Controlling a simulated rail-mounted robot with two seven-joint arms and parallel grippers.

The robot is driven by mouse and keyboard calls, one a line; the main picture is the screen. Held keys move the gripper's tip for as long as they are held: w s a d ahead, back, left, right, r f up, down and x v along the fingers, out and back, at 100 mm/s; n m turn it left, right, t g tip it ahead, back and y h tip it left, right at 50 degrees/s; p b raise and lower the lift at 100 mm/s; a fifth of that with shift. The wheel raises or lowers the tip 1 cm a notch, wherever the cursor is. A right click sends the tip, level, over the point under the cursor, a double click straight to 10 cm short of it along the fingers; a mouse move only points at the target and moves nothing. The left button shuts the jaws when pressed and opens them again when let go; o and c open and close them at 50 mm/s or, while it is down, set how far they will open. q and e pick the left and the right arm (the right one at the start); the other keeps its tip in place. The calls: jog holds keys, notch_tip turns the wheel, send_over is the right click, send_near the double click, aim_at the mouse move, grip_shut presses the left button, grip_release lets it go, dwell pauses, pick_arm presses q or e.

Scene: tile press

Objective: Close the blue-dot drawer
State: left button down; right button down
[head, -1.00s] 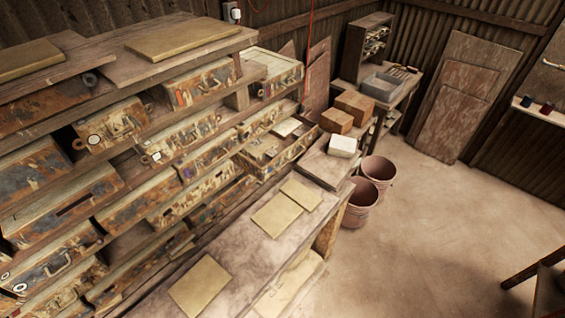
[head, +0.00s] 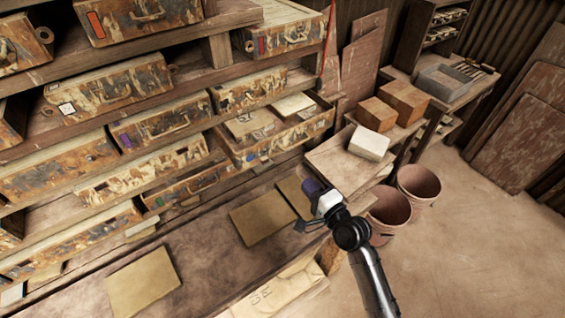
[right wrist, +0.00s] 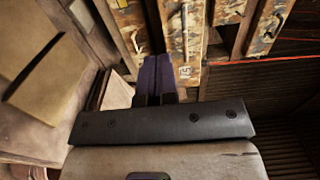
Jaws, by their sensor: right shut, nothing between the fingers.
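One drawer (head: 290,138) stands pulled out of the rack in the head view, with a small blue mark (head: 250,157) near the left of its worn front. A pale block and flat pieces lie inside it. My right gripper (head: 311,187) is shut and empty, its purple fingers in front of and below the drawer's right end, apart from it in the picture. In the right wrist view the closed purple fingers (right wrist: 155,78) point toward worn drawer fronts with handles (right wrist: 183,28); I cannot tell which is the blue-marked one. My left gripper is not in view.
A bench (head: 205,245) with flat tan tiles (head: 262,217) runs below the rack. A side table holds a white block (head: 369,143) and brown boxes (head: 406,100). Two buckets (head: 419,184) stand on the floor at right. Other drawers carry red and purple marks.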

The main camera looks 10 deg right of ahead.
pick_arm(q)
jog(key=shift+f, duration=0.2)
pick_arm(e)
jog(key=x, duration=1.3)
